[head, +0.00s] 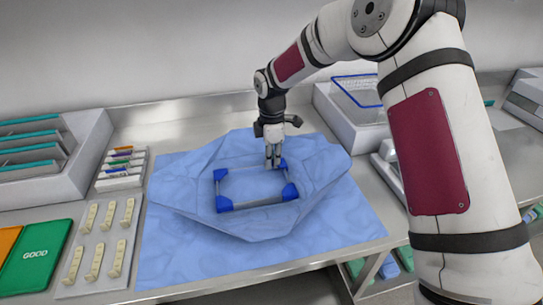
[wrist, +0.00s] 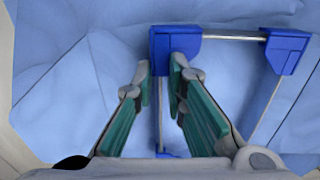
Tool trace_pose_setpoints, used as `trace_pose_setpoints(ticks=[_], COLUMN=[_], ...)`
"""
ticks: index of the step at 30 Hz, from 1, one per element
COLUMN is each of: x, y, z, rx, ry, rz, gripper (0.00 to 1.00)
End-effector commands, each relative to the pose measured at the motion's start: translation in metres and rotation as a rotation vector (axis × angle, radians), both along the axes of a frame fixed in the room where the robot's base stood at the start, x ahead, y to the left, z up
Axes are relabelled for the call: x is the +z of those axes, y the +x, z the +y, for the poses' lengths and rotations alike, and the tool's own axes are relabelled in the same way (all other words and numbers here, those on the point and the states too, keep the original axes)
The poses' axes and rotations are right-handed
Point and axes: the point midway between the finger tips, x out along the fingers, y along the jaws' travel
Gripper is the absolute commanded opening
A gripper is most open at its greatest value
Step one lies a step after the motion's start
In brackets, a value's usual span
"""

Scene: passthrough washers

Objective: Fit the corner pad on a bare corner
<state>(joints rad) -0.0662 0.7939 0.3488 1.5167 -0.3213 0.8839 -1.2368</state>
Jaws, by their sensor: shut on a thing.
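A thin metal rectangular frame (head: 252,171) lies on a crumpled blue wrap (head: 180,232). Blue corner pads sit at its near left (head: 224,205), near right (head: 290,192) and far left (head: 219,174) corners. My gripper (head: 273,163) points down at the far right corner. In the wrist view, its fingers (wrist: 160,68) are shut on a blue corner pad (wrist: 174,45), one on each side of its lower leg. Frame rods run from that pad to another pad (wrist: 287,50) and down between the fingers. Whether the held pad is fully seated cannot be told.
A grey tray with several beige strips (head: 94,215) and a green card marked GOOD (head: 37,255) lie at left. Behind them is a white rack with teal dividers (head: 70,140). A white box (head: 335,118) stands behind my gripper at right. The wrap around the frame is clear.

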Motion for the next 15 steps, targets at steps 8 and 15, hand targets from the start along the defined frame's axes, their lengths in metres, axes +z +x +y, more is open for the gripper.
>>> trace_pose_setpoints(ticks=[8, 15], x=[-0.003, -0.0029], y=[-0.0001, -0.0002], z=[0.0, 0.0], rx=[0.0, 0.0], ry=[0.0, 0.0], rz=[0.0, 0.0], gripper=[0.01, 0.24])
